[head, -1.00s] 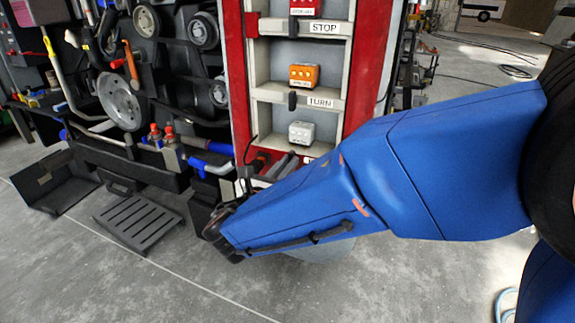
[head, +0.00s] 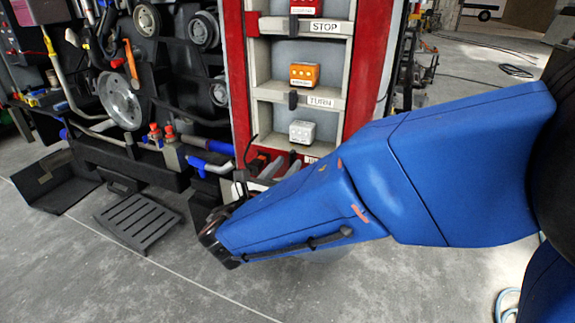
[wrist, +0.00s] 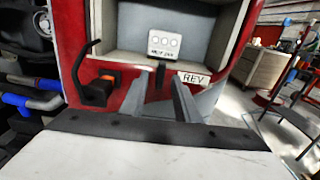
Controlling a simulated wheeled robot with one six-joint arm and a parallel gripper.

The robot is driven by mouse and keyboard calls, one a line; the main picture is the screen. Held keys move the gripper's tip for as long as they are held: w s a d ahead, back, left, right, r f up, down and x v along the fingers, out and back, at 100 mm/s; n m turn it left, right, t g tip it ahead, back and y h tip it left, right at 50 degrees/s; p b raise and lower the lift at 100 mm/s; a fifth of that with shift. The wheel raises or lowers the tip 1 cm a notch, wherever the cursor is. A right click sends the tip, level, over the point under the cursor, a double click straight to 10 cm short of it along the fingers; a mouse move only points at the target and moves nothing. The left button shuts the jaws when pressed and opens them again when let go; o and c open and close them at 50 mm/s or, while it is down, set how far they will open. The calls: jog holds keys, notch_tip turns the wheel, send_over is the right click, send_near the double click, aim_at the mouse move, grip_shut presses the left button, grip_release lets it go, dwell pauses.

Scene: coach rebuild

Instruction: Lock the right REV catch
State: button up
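The REV label (wrist: 195,78) is on the red lower edge of the lowest shelf in the wrist view. Just left of it is a small black catch (wrist: 161,70), upright, its lower part between my fingertips in the picture. My gripper (wrist: 157,88) is open, its two grey fingers apart and pointing at the panel. I cannot tell whether either finger touches the catch. The white button box (wrist: 165,42) sits on the shelf above.
A black bent handle (wrist: 92,85) with an orange part is left of my fingers. The TURN (head: 320,102) and STOP (head: 324,28) shelves are above. Blue-ended pipes (head: 208,165) and a black slotted step (head: 137,222) are at the left. Grey floor is open in front.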

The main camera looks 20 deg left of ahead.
jog(key=s+a, duration=0.1)
jog(key=s, duration=1.5)
jog(key=shift+a, duration=0.1)
jog(key=w+d+f+m+g+h, duration=0.1)
jog(key=w+d+m+g+h, duration=0.2)
jog(key=d, duration=0.7)
jog(key=w+d+f+m+g+h, duration=0.1)
jog(key=w+d+m+g, duration=0.4)
jog(key=d, duration=0.6)
jog(key=w+d+f+m+g+h, duration=0.1)
jog(key=w+d+m+h, duration=0.3)
jog(key=d, duration=0.6)
jog(key=s+d+f+m+g+y, duration=0.1)
jog(key=s+d+m+g+y, duration=0.2)
jog(key=d, duration=0.4)
jog(key=s+d+f+m+g, duration=0.2)
jog(key=d+m, duration=0.4)
jog(key=d, duration=0.1)
jog(key=s+d+f+m+y, duration=0.1)
jog(key=s+d+m+y, duration=0.5)
jog(key=s+m, duration=0.4)
jog(key=shift+s+d+m+t, duration=0.3)
jog(key=shift+m+t, duration=0.1)
jog(key=shift+m, duration=1.7)
